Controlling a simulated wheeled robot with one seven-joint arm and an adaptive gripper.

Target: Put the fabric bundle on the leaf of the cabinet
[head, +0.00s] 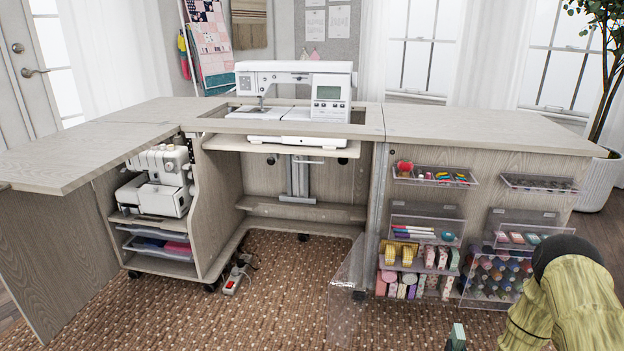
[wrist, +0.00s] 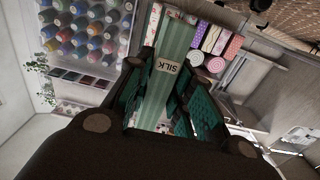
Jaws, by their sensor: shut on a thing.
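The fabric bundle (wrist: 155,95) is pale green and striped, with a band marked SILK, in the middle of the wrist view. My gripper (wrist: 168,85) is shut on it, with a dark finger along each side. In the head view a small green piece shows at the bottom edge; I cannot tell whether it is bundle or finger. The cabinet's left leaf (head: 75,160) is a flat, bare wooden panel spread out at the left. The right-hand top panel (head: 480,130) is also bare. The gripper is low, in front of the cabinet's right side and below the tops.
A white sewing machine (head: 293,90) stands in the cabinet's middle opening. A serger (head: 158,180) sits under the left leaf. Clear bins with thread spools (head: 495,275) and fabric rolls (head: 420,260) hang on the right door. A clear panel (head: 345,290) stands out near the middle.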

